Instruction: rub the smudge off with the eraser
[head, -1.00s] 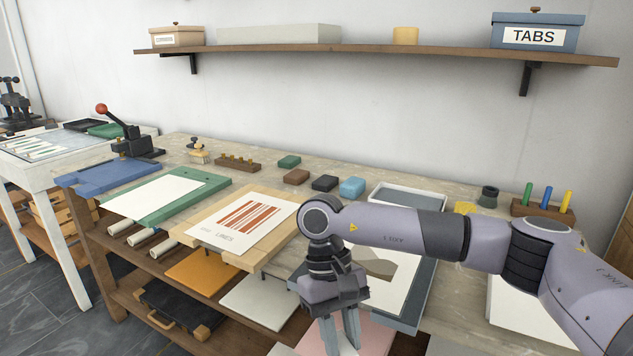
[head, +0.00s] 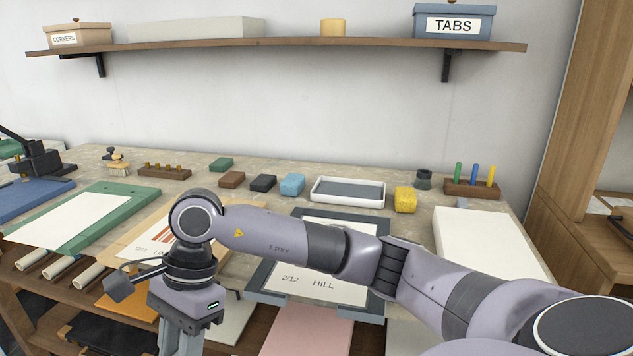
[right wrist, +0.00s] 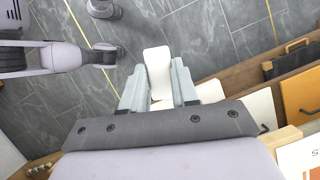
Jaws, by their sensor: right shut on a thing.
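My right gripper (head: 181,345) hangs low in front of the bench in the head view, its fingertips cut off by the bottom edge. In the right wrist view the right gripper (right wrist: 159,85) is shut on a white block, the eraser (right wrist: 158,70), with the floor behind it. The HILL print (head: 345,292) lies on a dark grey board (head: 262,284), largely covered by my right arm. The LINES print (head: 150,240) is partly behind the arm too. I cannot make out a smudge on the visible paper. My left gripper is not in view.
Behind the prints stand a grey-lined tray (head: 348,192), a yellow sponge (head: 405,200), coloured blocks and a marker rack (head: 472,190). A white paper stack (head: 485,243) lies at the right. The shelf (head: 290,44) runs above.

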